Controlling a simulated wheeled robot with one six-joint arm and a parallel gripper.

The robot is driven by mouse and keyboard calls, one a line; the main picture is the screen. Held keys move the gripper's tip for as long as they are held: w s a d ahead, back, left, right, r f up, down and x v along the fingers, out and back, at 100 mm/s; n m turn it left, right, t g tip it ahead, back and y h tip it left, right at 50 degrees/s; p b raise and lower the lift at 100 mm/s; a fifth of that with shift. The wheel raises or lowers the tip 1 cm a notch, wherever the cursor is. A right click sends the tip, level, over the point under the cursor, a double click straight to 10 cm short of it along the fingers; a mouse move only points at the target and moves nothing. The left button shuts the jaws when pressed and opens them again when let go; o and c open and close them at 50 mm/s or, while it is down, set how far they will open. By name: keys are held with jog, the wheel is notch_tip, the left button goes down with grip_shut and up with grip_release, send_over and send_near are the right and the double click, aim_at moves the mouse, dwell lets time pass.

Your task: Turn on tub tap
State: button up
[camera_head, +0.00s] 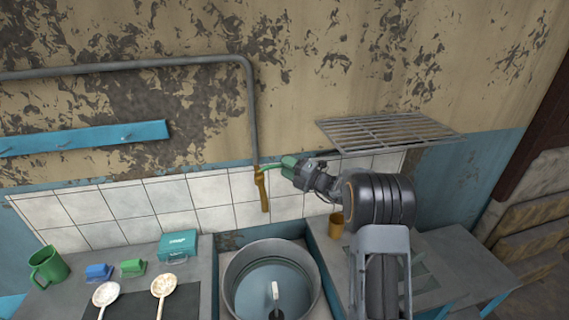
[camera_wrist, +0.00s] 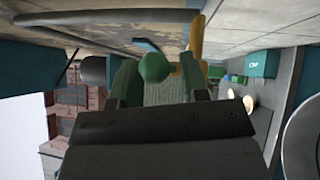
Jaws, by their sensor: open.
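The brass tap (camera_head: 263,192) hangs at the lower end of a grey wall pipe, above the round metal tub (camera_head: 232,268). My gripper (camera_head: 272,168) is at the tap's upper part, reaching in from the right, and its fingers hide part of it. In the wrist view my gripper (camera_wrist: 160,72) is open, with a green finger on each side. A round green knob (camera_wrist: 155,68), seemingly the tap's handle, shows between the fingertips. The brass tap body (camera_wrist: 197,38) stands just past the right finger. I cannot tell whether the fingers touch the knob.
A metal rack (camera_head: 385,132) juts from the wall above my arm. An orange cup (camera_head: 336,226) stands below it. A teal box (camera_head: 178,246), a green mug (camera_head: 48,268) and two pale ladles (camera_head: 163,286) are on the left counter. The grey pipe (camera_head: 252,110) runs down the wall.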

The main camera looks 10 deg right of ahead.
jog(key=shift+w+a+r, duration=0.1)
jog(key=shift+w+a, duration=0.4)
jog(key=shift+a, duration=0.05)
jog(key=shift+c, duration=0.5)
grip_shut()
